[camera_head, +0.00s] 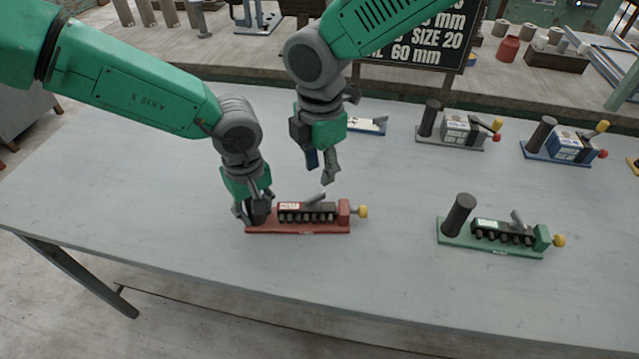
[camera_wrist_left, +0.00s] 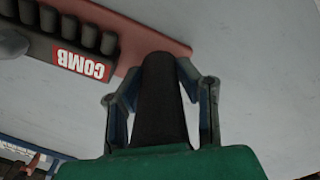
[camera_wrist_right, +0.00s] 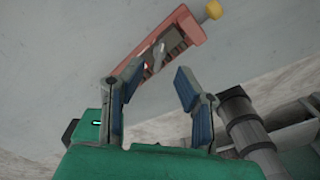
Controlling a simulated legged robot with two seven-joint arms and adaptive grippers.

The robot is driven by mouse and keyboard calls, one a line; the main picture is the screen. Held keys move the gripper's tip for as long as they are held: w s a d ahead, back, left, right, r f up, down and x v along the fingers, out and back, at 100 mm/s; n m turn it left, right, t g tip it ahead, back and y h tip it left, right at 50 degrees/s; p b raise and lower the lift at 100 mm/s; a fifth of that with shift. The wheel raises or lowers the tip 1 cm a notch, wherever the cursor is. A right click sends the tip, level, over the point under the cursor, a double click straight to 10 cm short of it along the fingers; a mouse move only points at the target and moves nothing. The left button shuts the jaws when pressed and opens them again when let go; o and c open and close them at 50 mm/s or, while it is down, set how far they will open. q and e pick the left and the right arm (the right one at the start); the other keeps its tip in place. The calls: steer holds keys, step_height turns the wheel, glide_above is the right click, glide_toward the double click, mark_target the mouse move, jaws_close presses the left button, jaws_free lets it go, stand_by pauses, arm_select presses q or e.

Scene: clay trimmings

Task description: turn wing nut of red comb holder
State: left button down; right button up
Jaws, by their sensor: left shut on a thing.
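The red comb holder (camera_head: 300,228) lies on the table in front of me, with a black comb block (camera_head: 307,212), a grey wing nut (camera_head: 315,200) on top and a yellow knob (camera_head: 363,211) at its right end. My left gripper (camera_head: 255,208) is shut on the holder's black post at its left end; the post (camera_wrist_left: 160,105) shows between the fingers in the left wrist view. My right gripper (camera_head: 321,172) is open and empty above and behind the holder, apart from the wing nut. In the right wrist view the holder (camera_wrist_right: 180,40) lies beyond the open fingers.
A green holder (camera_head: 490,240) stands to the right. Grey (camera_head: 455,133) and blue (camera_head: 562,148) holders stand at the back right, and a partly hidden one (camera_head: 370,126) lies behind my right gripper. The table's front and left are clear.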

mark_target(320, 193)
step_height(320, 193, up, 5)
stand_by(0.5)
arm_select(q)
steer(key=c, duration=1.1)
jaws_free()
steer(key=shift+r, duration=0.1)
